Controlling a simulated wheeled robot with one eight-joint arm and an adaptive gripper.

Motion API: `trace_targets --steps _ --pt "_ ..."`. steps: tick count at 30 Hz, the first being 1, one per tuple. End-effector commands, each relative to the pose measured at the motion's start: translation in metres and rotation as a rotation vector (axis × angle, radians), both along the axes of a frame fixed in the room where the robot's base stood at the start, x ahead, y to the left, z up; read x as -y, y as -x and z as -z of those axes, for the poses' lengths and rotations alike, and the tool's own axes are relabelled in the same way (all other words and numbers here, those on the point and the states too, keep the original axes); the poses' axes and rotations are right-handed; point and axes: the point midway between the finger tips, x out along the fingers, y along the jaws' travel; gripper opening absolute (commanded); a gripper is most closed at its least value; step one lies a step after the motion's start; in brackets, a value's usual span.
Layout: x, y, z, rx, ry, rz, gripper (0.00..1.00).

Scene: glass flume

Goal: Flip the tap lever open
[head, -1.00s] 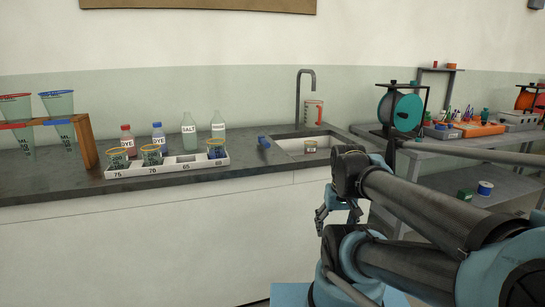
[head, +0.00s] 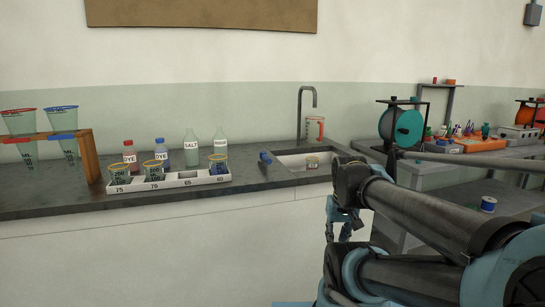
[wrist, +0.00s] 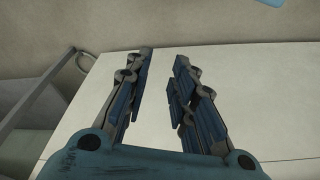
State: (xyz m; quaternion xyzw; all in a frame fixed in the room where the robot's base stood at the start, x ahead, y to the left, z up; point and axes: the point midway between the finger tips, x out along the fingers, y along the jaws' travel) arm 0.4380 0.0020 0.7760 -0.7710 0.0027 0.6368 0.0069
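A grey gooseneck tap (head: 299,115) stands behind the sink (head: 292,156) in the head view. A small blue piece (head: 265,157) sits at the sink's left edge; I cannot tell whether it is the tap lever. My gripper (head: 343,232) is low in front of the counter, right of and below the sink, partly hidden by my arm. In the wrist view my gripper (wrist: 160,85) has its two fingers apart with nothing between them. They face a pale cabinet front (wrist: 240,75). No tap or lever shows in the wrist view.
A measuring jug (head: 315,128) stands by the tap, and a small labelled jar (head: 312,163) is at the sink. A white rack (head: 188,181) with cups, with bottles behind it, is on the counter (head: 50,199) to the left. A cluttered bench (head: 435,158) stands right.

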Motion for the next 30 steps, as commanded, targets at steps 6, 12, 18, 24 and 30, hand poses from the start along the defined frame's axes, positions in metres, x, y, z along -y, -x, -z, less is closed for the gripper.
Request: trace_targets --steps 6,12,18,24,30 --pt "-0.009 -0.031 -0.044 -0.023 -0.042 0.110 0.00" --pt "-0.017 -0.065 -0.084 -0.051 -0.084 0.229 0.00" --pt "-0.026 -0.100 -0.120 -0.082 -0.120 0.347 0.00" --pt "-0.036 -0.138 -0.152 -0.115 -0.155 0.467 0.00" --pt "-0.047 -0.178 -0.181 -0.151 -0.184 0.585 0.00"
